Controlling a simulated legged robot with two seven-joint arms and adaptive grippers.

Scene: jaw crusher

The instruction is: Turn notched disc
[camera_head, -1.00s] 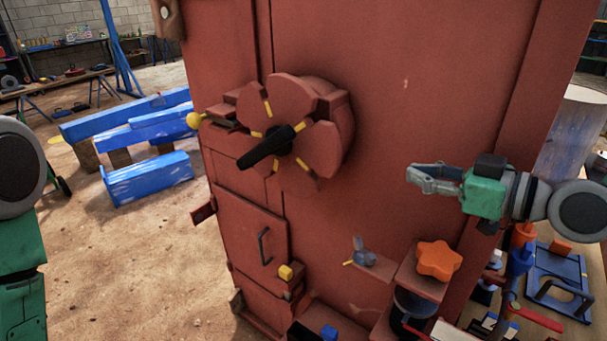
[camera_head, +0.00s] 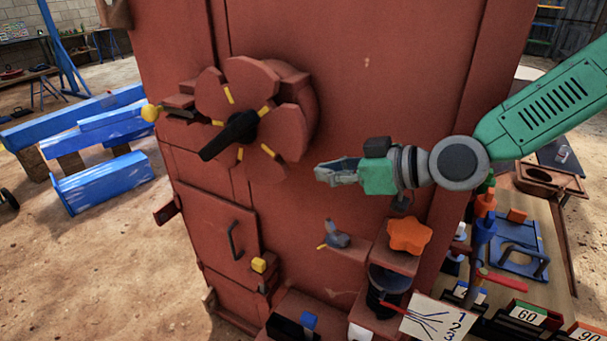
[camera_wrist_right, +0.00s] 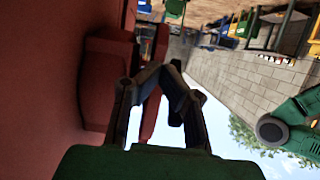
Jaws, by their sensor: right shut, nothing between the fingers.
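The notched disc (camera_head: 284,126) is red, with yellow marks by its notches, and stands on the front of the red machine. A black handle (camera_head: 229,136) crosses its middle and points down-left. A yellow-knobbed latch (camera_head: 152,112) sits at the disc's left edge. My right gripper (camera_head: 319,174) is shut and empty, to the right of the disc and apart from it, pointing left. In the right wrist view its fingers (camera_wrist_right: 158,82) meet at the tips, with a red part of the machine (camera_wrist_right: 110,80) beyond. My left gripper is out of view.
The red cabinet wall (camera_head: 390,120) stands close behind my right gripper. Below are an orange star knob (camera_head: 409,235), a small grey valve (camera_head: 336,236) and a door with a handle (camera_head: 235,240). Blue beams (camera_head: 103,184) lie at the left. A cluttered bench (camera_head: 558,270) stands at the right.

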